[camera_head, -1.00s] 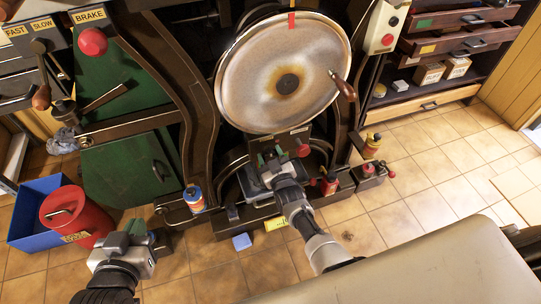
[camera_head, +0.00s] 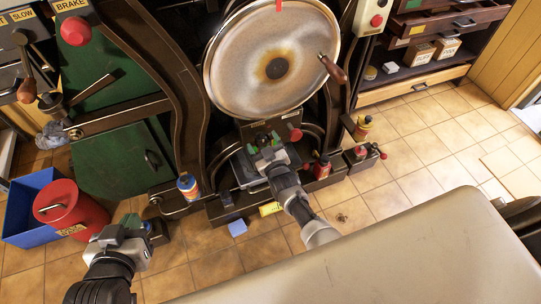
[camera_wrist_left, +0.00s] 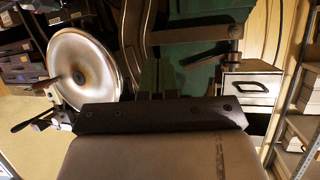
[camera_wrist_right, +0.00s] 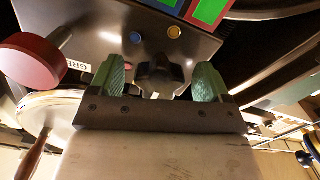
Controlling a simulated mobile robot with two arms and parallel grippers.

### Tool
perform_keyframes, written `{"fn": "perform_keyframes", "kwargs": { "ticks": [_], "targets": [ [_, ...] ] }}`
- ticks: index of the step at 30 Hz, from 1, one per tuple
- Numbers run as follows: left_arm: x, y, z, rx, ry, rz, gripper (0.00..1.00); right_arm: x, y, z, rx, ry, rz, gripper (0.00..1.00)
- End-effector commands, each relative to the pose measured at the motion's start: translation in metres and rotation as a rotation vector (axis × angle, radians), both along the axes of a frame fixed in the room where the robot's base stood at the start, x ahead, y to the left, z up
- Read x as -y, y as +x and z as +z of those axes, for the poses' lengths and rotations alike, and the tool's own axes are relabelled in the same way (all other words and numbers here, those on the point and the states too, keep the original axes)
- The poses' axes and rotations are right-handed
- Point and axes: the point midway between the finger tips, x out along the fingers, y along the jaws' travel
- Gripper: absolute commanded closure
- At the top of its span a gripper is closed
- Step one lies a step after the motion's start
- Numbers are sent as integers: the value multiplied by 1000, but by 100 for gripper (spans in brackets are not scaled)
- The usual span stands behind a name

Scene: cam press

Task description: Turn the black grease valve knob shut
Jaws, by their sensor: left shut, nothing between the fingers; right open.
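The black knob (camera_wrist_right: 160,76) is in the middle of the right wrist view, on a dark panel (camera_wrist_right: 118,18) below a blue and a brass round fitting. My right gripper (camera_head: 264,142) is open in front of the panel, under the large metal disc. Its two green finger pads stand on either side of the knob, with a visible gap on each side. How deep the knob sits between them is hard to tell. My left gripper (camera_head: 135,229) is shut and empty at the lower left, above the floor and away from the knob.
A red knob (camera_wrist_right: 32,62) sticks out left of the black knob in the right wrist view. The large metal disc (camera_head: 235,85) with a handle is above. A red bin (camera_head: 72,208), a blue box (camera_head: 20,221) and small bottles (camera_head: 188,186) stand around the machine's foot.

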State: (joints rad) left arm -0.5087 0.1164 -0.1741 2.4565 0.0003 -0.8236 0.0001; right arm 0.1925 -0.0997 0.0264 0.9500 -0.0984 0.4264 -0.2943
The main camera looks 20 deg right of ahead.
Motion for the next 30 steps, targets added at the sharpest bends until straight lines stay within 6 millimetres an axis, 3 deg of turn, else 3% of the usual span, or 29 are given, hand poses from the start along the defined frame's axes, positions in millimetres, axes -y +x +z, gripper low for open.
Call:
{"fn": "perform_keyframes", "kwargs": {
  "ticks": [9,18,30],
  "targets": [
    [-18,-43,-31,-377,83,29,100,1,-47,2,-2,0,0,22],
    [-33,-88,-47,-673,145,52,100,3,-90,1,-2,-1,1,22],
    [-37,-101,-51,-750,160,58,100,3,-100,0,0,-1,1,22]
  ]
}}
